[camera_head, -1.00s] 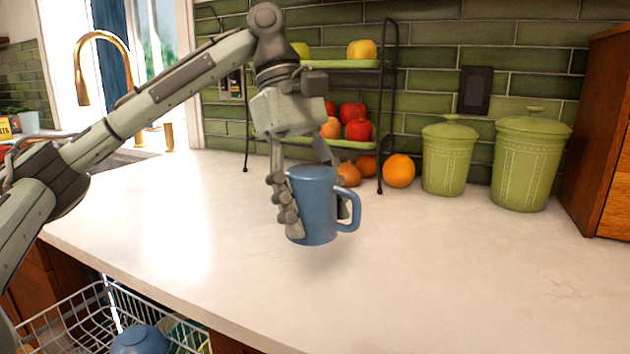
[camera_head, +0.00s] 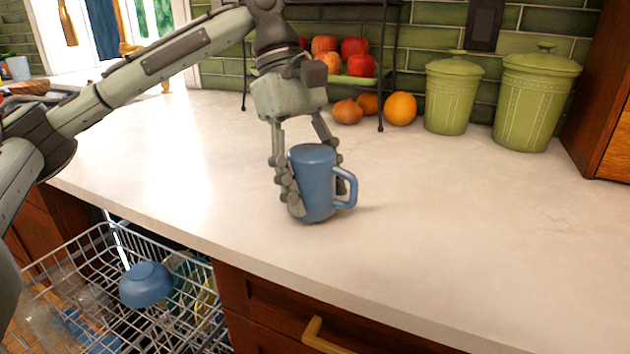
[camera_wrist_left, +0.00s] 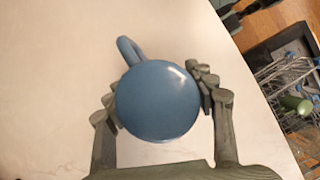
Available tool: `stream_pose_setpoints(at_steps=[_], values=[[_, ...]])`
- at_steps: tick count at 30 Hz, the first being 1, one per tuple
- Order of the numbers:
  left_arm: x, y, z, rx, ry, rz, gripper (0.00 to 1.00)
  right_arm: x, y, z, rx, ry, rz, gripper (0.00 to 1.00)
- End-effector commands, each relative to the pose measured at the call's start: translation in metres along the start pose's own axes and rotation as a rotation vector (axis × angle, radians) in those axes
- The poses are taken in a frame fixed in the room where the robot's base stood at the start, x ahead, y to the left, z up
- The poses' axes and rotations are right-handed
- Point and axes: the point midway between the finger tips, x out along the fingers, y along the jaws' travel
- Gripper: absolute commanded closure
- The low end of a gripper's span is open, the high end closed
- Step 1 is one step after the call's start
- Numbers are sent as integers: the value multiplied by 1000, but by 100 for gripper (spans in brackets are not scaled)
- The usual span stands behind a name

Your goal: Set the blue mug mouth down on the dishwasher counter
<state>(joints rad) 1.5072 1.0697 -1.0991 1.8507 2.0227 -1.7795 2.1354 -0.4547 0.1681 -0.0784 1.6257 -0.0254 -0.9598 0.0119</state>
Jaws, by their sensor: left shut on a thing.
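The blue mug (camera_head: 316,180) is upside down, its closed base facing up and its handle to the right. It stands upright at the counter (camera_head: 440,230), its rim at or very close to the surface; a thin gap cannot be ruled out. My left gripper (camera_head: 308,185) comes from above and is shut around the mug's sides. In the left wrist view, the mug's round base (camera_wrist_left: 157,101) sits between the fingers (camera_wrist_left: 158,98), with the handle pointing up and left. My right gripper is not in view.
Two green lidded canisters (camera_head: 452,95) (camera_head: 534,100) and an orange (camera_head: 400,108) stand at the back. A black-framed fruit rack (camera_head: 384,60) is behind my gripper. The open dishwasher rack (camera_head: 105,300) with a blue bowl (camera_head: 146,285) lies below the counter's front edge. Counter to the right is clear.

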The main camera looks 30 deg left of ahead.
Motion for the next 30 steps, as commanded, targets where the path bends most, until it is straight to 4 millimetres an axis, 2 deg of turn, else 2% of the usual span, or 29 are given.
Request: stream_pose_setpoints(at_steps=[4, 24, 25, 30], values=[[-1, 0, 0, 0, 0, 1, 74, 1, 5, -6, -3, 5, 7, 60], [10, 0, -4, 0, -1, -1, 74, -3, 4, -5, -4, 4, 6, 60], [10, 0, -4, 0, -1, 0, 41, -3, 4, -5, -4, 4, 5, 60], [10, 0, -4, 0, 0, 0, 21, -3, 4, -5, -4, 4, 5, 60]])
